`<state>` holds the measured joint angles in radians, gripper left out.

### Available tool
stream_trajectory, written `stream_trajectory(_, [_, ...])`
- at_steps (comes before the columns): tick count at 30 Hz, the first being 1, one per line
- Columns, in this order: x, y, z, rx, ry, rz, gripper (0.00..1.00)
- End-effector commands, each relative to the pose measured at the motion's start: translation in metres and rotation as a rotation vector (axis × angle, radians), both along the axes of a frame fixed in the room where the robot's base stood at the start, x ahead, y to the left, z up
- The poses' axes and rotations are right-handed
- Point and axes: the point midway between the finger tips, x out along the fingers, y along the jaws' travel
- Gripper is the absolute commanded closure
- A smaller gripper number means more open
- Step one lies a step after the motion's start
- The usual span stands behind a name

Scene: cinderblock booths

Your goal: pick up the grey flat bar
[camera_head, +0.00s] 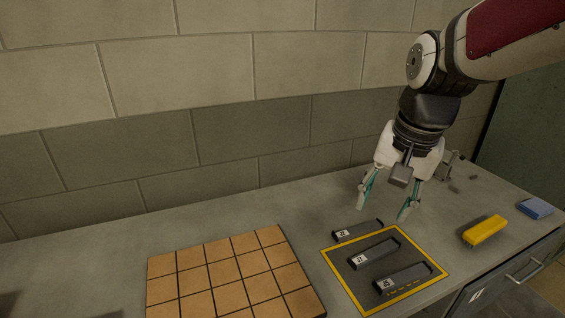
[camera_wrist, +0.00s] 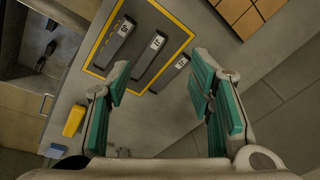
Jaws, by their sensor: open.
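Three similar dark grey flat bars with white number labels lie side by side on the bench: a back bar (camera_head: 360,230), a middle bar (camera_head: 378,252) and a front bar (camera_head: 405,277). The middle and front bars lie inside a yellow-bordered area (camera_head: 436,258); the back bar lies at its far edge. The pictures do not tell which one the task means. In the wrist view the back bar (camera_wrist: 168,75) is nearest my gripper (camera_wrist: 160,76). In the head view my gripper (camera_head: 384,213) is open and empty, pointing down above the bench just behind the back bar.
A tan tiled board (camera_head: 228,270) lies left of the bars. A yellow block (camera_head: 485,230) and a blue block (camera_head: 535,208) lie to the right. A block wall (camera_head: 225,140) stands behind the bench. A drawer handle (camera_head: 524,270) shows at the front right. The back left bench is clear.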

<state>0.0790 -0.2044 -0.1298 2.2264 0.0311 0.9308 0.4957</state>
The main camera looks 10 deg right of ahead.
Motion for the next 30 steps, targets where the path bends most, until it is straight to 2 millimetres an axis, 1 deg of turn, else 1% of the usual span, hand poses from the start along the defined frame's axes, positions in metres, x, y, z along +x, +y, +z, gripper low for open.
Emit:
stream_trajectory(1, [0.014,-0.009,-0.012,0.012,0.03,-0.065,0.52])
stream_trajectory(6, [0.052,-0.043,-0.049,0.041,0.114,-0.317,0.52])
stream_trajectory(9, [0.068,-0.06,-0.069,0.045,0.152,-0.434,0.52])
stream_trajectory(12, [0.078,-0.072,-0.084,0.045,0.176,-0.515,0.52])
stream_trajectory(16, [0.083,-0.079,-0.094,0.044,0.191,-0.568,0.52])
stream_trajectory(20, [0.083,-0.08,-0.107,0.045,0.196,-0.577,0.52])
stream_trajectory(27, [0.082,-0.08,-0.152,0.044,0.198,-0.575,0.52])
stream_trajectory(30, [0.083,-0.08,-0.167,0.044,0.195,-0.574,0.52])
